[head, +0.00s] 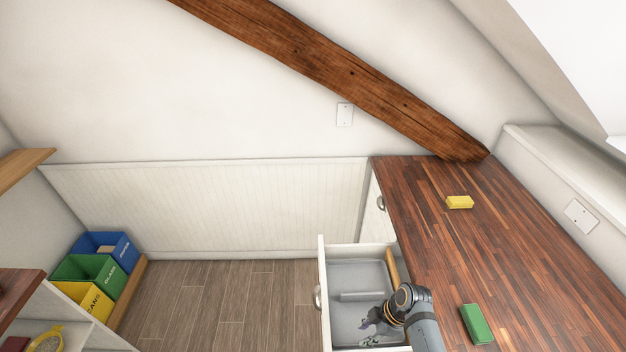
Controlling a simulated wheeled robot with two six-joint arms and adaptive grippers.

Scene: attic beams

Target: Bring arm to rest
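My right arm comes in from the bottom edge, and its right gripper (370,331) points left over the open drawer (342,272). The fingers are small and partly lost against the grey drawer floor, so I cannot tell whether they are open or shut. I cannot make out anything held between them. My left gripper is not in view.
The wooden counter (500,250) carries a yellow block (459,202) and a green block (477,324), the green one close to my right arm. The drawer juts out left of the counter. Blue, green and yellow bins (88,270) stand at left. The floor between is clear.

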